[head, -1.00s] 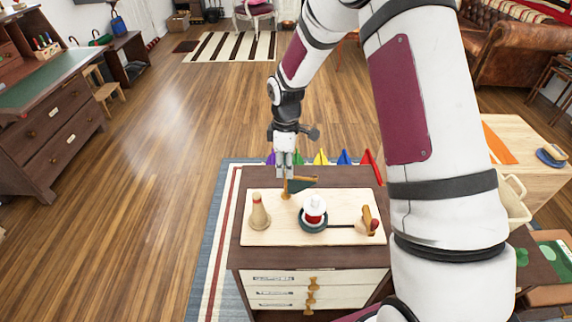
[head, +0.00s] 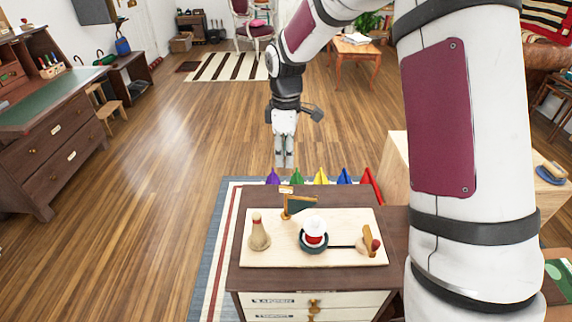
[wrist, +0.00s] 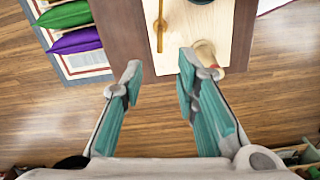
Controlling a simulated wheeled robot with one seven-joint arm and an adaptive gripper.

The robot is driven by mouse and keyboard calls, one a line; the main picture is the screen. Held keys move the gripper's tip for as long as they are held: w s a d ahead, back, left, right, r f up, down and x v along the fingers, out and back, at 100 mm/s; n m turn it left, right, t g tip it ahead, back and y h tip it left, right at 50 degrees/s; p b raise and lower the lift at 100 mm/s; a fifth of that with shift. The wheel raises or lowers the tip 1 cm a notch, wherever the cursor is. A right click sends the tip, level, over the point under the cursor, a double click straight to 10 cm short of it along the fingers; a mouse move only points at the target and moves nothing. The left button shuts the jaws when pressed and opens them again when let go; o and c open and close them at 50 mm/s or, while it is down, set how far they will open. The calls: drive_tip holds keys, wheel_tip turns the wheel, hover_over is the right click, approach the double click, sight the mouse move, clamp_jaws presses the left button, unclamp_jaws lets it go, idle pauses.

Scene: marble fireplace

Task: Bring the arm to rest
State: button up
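My gripper (head: 284,160) hangs with its fingers pointing down, beyond and above the far edge of the small cabinet (head: 250,278) in the head view. In the wrist view my gripper (wrist: 160,75) has its two teal-padded fingers apart with nothing between them. Below it are bare floor and the cabinet's edge. A light wooden board (head: 280,259) lies on the cabinet. On it stand a small dark green flag on a post (head: 298,206), a wooden pin (head: 259,234) and a red and white piece in a dark ring (head: 314,232).
A desk (head: 50,150) is at the left, and an orange table (head: 357,58) is at the back. Open wooden floor (head: 170,150) lies between.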

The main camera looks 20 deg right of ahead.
drive_tip(key=shift+r, duration=0.3)
drive_tip(key=s+r+m+t, duration=0.2)
drive_tip(key=s+r+m, duration=0.4)
drive_tip(key=s+r, duration=0.8)
drive_tip(key=s+r+m+t, duration=0.2)
drive_tip(key=s+m, duration=0.4)
drive_tip(key=s, duration=1.2)
drive_tip(key=shift+d+m, duration=0.15)
drive_tip(key=shift+m, duration=0.15)
